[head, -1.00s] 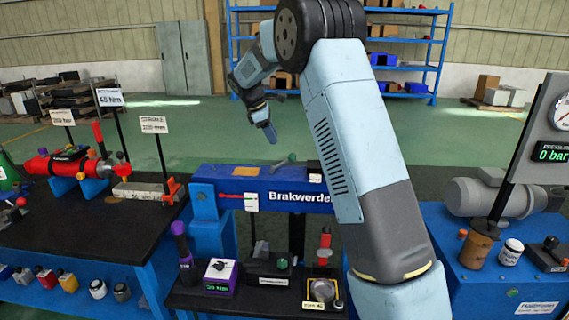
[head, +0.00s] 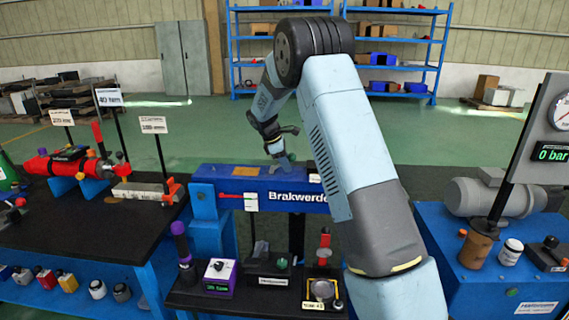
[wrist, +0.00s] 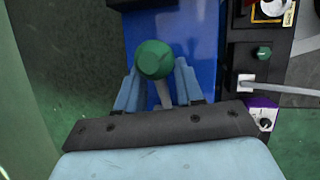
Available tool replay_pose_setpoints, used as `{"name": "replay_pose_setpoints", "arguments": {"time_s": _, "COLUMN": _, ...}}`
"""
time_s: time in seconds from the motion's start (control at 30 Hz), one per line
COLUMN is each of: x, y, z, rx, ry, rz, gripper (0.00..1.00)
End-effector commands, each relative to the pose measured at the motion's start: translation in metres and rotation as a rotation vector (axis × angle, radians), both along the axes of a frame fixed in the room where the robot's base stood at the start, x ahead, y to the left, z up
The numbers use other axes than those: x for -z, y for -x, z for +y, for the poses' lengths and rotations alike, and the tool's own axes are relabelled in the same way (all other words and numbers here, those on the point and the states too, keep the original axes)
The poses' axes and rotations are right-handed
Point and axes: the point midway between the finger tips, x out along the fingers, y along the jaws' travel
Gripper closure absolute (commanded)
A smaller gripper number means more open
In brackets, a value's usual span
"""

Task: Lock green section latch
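The green section latch shows in the wrist view as a green round knob (wrist: 153,59) on a thin grey lever, over the blue press beam (head: 240,184). In the wrist view my gripper (wrist: 157,88) is open, with one finger on each side of the lever and knob. Gaps show between fingers and lever, so it is not closed on it. The lower end of the lever is hidden by my gripper's body.
A red lever (head: 232,196) sits on the beam's front. A black shelf below holds a purple box (head: 220,278) and a gauge (head: 322,289). A black workbench (head: 75,225) stands left, and a blue pump unit (head: 480,285) right. The floor behind the beam is clear.

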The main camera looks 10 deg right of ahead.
Motion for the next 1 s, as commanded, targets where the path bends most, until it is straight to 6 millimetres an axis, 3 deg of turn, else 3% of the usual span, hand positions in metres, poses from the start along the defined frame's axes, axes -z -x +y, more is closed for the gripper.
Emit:
{"name": "replay_pose_setpoints", "arguments": {"time_s": 0.23, "x": 0.0005, "y": 0.0000, "z": -0.0002, "rx": 0.000, "ry": 0.000, "rz": 0.000, "gripper": 0.63}}
{"name": "replay_pose_setpoints", "arguments": {"time_s": 0.63, "x": 0.0000, "y": -0.0005, "z": 0.0002, "rx": -0.001, "ry": 0.000, "rz": -0.002, "gripper": 1.00}}
{"name": "replay_pose_setpoints", "arguments": {"time_s": 1.0, "x": -0.0008, "y": -0.0013, "z": 0.0003, "rx": -0.002, "ry": 0.000, "rz": -0.004, "gripper": 1.00}}
